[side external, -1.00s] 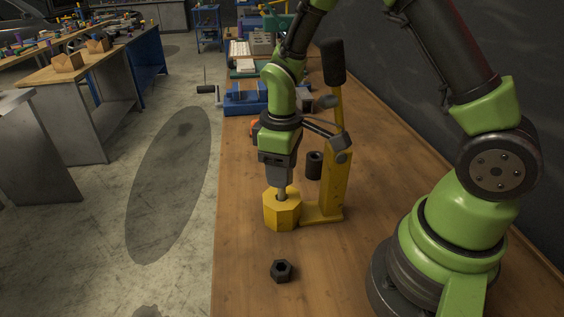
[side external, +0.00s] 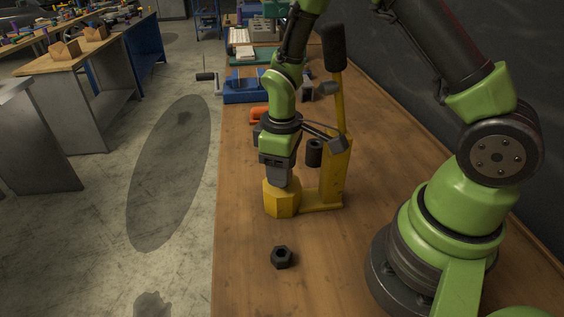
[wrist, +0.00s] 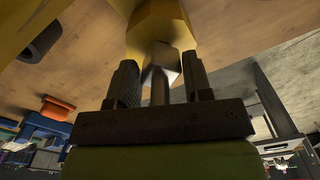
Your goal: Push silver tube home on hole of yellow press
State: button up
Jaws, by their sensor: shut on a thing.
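The yellow press (side external: 325,195) stands on the wooden bench, with an upright post, a long lever and a faceted block (side external: 281,203) at its near left. My gripper (side external: 278,184) points down right over that block, its fingertips close to the block's top. In the wrist view my gripper (wrist: 160,78) is shut on the silver tube (wrist: 159,88), which runs between the two fingers towards the yellow block (wrist: 160,28). The tube is hidden in the side view. The hole is hidden too, and I cannot tell how deep the tube sits.
A dark hex nut (side external: 281,257) lies on the bench in front of the press. A black cylinder (side external: 314,152) shows beside the press post. Behind are an orange thing (side external: 258,115) and a blue vise (side external: 246,90). The bench around the nut is clear.

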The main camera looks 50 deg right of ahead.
jog(key=shift+f, duration=0.4)
jog(key=o, duration=1)
notch_tip(320, 180, up, 10)
